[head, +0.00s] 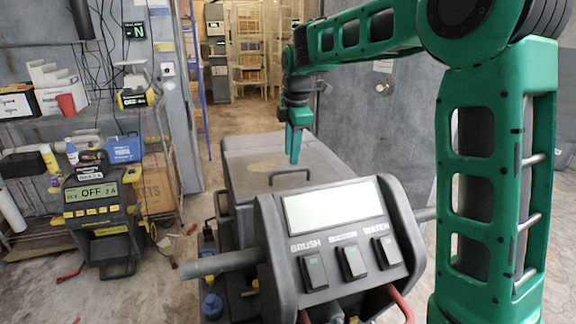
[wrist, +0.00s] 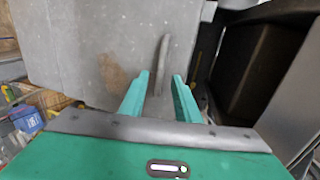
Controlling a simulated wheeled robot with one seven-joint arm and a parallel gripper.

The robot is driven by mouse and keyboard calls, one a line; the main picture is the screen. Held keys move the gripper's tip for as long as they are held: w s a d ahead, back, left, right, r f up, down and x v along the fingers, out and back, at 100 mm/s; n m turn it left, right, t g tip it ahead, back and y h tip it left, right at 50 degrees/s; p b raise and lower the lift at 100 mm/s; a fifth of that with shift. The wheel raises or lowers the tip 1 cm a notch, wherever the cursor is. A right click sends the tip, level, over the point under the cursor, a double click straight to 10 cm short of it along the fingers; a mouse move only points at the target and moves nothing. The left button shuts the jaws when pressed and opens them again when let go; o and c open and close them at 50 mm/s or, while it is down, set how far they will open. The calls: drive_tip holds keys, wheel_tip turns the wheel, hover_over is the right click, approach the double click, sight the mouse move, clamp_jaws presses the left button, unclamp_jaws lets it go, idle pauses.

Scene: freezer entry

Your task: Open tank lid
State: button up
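The tank lid (head: 240,172) is a flat grey top on the floor-cleaning machine, with a brownish stain on it. It lies closed. A thin dark handle (head: 291,172) rises at its near edge. In the wrist view the lid (wrist: 85,40) fills the upper left, and the handle (wrist: 163,55) runs up from between my fingertips. My green gripper (head: 294,145) hangs fingers-down just above the handle. In the wrist view my gripper (wrist: 161,76) is open, its fingers on either side of the line of the handle. I cannot tell whether either finger touches it.
The machine's control panel (head: 335,235) with its handlebar stands in front of the lid. A battery charger (head: 100,205) and a cluttered shelf (head: 60,120) are at the left. A grey door (head: 375,115) stands behind at the right. Open floor (head: 225,135) lies left of the machine.

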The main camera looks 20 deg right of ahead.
sight(291, 170)
drive_tip(key=shift+w+d+f, duration=0.1)
drive_tip(key=shift+w+f, duration=0.15)
drive_tip(key=shift+f, duration=1)
drive_tip(key=shift+w+f, duration=0.2)
drive_tip(key=shift+f, duration=1)
